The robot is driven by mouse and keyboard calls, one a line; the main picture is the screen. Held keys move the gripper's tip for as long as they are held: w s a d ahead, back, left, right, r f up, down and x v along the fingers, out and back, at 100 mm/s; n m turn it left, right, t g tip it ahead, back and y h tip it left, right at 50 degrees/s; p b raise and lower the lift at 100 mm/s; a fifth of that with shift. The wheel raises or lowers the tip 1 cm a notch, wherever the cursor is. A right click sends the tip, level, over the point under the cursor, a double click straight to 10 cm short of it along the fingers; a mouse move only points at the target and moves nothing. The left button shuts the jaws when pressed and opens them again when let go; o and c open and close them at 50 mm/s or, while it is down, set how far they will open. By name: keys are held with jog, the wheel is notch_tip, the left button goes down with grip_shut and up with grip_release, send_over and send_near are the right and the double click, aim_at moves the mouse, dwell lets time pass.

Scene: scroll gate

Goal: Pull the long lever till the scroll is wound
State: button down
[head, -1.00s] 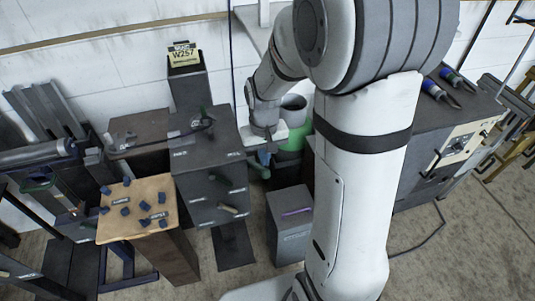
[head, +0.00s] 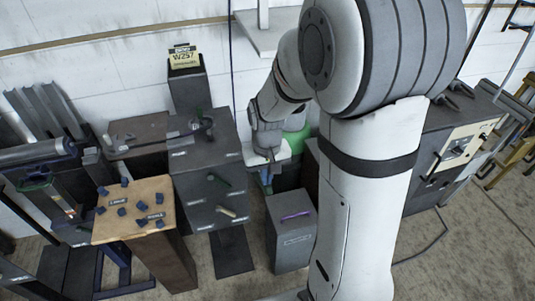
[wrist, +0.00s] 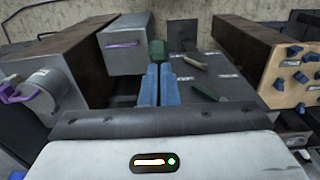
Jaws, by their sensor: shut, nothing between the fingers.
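A dark grey cabinet (head: 205,160) stands in the middle of the head view. It carries a green handle (head: 218,180) and a tan handle (head: 227,212) on its front, and a small dark fitting (head: 206,124) on top. My gripper (head: 267,187) is at the cabinet's right side, pointing down. In the wrist view its blue fingers (wrist: 157,72) are together with nothing between them. A thick dark green grip (wrist: 158,50) shows just beyond the fingertips; I cannot tell whether they touch it. Which handle is the long lever is unclear, and no scroll can be made out.
A grey box with a purple handle (head: 296,217) stands close to the right of my gripper. A wooden-topped stand (head: 132,225) with several blue knobs is at left. A yellow W257 sign (head: 184,58) tops a post behind. A green cylinder (head: 295,143) is behind my arm.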

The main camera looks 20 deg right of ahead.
jog(key=shift+d+r+p, duration=0.1)
jog(key=shift+r+p, duration=0.2)
jog(key=shift+p, duration=0.05)
jog(key=w+r+p, duration=0.1)
jog(key=r, duration=0.1)
jog(key=w+r, duration=0.1)
jog(key=shift+w+r+p, duration=0.2)
jog(key=shift+r+p, duration=0.2)
notch_tip(320, 180, up, 9)
jog(key=s, duration=0.1)
jog(key=shift+s+f+b, duration=0.15)
jog(key=shift+s+b, duration=0.2)
jog(key=shift+s, duration=0.05)
jog(key=shift+s, duration=0.15)
